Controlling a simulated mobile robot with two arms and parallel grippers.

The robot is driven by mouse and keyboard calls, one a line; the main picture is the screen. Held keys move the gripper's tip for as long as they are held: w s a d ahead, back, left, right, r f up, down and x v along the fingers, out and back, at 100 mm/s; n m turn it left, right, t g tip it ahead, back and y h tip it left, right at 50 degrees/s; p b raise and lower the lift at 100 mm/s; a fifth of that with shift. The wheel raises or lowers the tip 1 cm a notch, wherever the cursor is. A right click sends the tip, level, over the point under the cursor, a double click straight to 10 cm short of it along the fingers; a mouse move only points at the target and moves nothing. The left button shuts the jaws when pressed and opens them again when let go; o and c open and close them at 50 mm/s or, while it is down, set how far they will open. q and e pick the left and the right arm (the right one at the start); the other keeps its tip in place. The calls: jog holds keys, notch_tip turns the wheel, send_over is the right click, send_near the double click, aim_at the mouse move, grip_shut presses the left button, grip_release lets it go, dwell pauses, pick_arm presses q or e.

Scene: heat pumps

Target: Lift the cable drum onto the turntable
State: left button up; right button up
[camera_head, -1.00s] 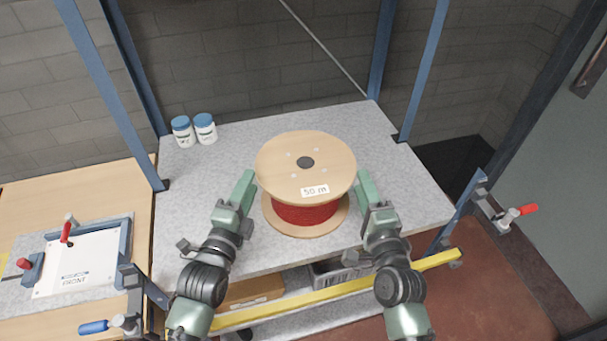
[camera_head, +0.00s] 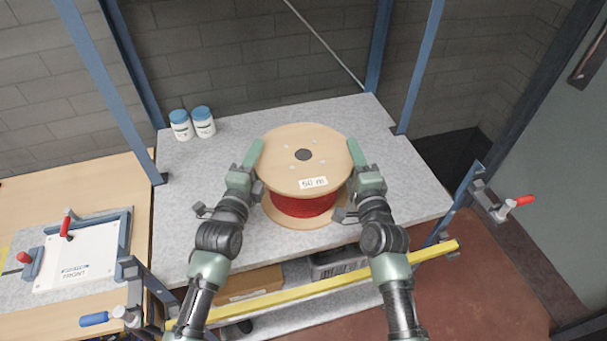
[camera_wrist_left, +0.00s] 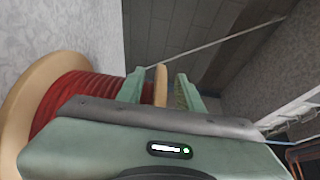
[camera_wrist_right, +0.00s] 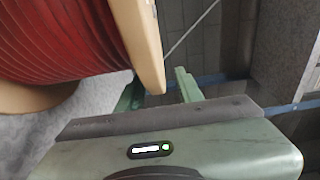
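The cable drum (camera_head: 303,160) stands upright on the grey speckled shelf (camera_head: 390,205). It has pale wooden flanges, red cable and a "50 m" label. My left gripper (camera_head: 254,158) is at the left edge of its top flange and my right gripper (camera_head: 358,165) at the right edge. In the left wrist view the flange rim (camera_wrist_left: 160,85) lies between open fingers (camera_wrist_left: 163,90), with a gap to the outer finger. In the right wrist view the rim (camera_wrist_right: 150,60) also lies between open fingers (camera_wrist_right: 160,90). I cannot make out a turntable.
Two white jars with blue lids (camera_head: 192,123) stand at the shelf's back left. Blue posts (camera_head: 105,85) rise at the shelf's corners. A yellow bar (camera_head: 330,283) crosses below the front edge. A wooden bench (camera_head: 80,190) with a clamped plate (camera_head: 78,258) is at left.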

pick_arm(q)
grip_shut()
pick_arm(e)
grip_shut()
dwell(1.2)
